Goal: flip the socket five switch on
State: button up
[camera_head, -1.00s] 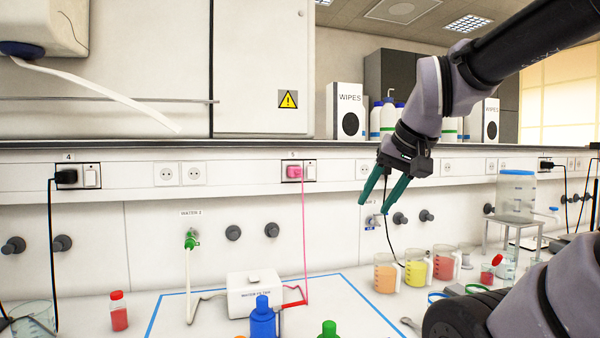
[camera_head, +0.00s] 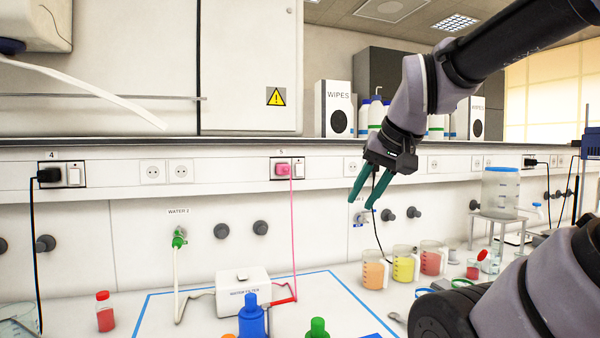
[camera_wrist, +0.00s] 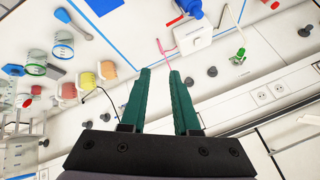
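Socket five (camera_head: 287,168) is on the wall rail, under a "5" label. A pink plug (camera_head: 282,169) with a pink cable sits in its left part. Its white switch (camera_head: 298,170) is at the right; its on or off position is too small to tell. My gripper (camera_head: 361,203) is to the right of and a little below socket five, apart from it, fingers pointing down. In the wrist view the two green fingers (camera_wrist: 160,72) stand apart with nothing between them. I cannot make out socket five in the wrist view.
Socket four (camera_head: 62,175) with a black plug is far left. A water filter box (camera_head: 243,292), bottles and several coloured beakers (camera_head: 404,266) stand on the bench below. The rail's front is clear between my gripper and socket five.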

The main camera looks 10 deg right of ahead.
jog(key=shift+w+r, duration=0.2)
jog(key=shift+w, duration=0.1)
grip_shut()
jog(key=w+r+m+t, duration=0.1)
jog(key=w+m, duration=0.3)
jog(key=w, duration=0.8)
jog(key=w+r+m+t, duration=0.1)
jog(key=w+r+m, duration=0.2)
jog(key=w, duration=0.9)
jog(key=w+r+m+t, duration=0.1)
jog(key=w+r+m, duration=0.2)
jog(key=w, duration=1)
jog(key=shift+d+m+t+h, duration=0.15)
jog(key=shift+m+t+h, duration=0.15)
jog(key=shift+m, duration=0.9)
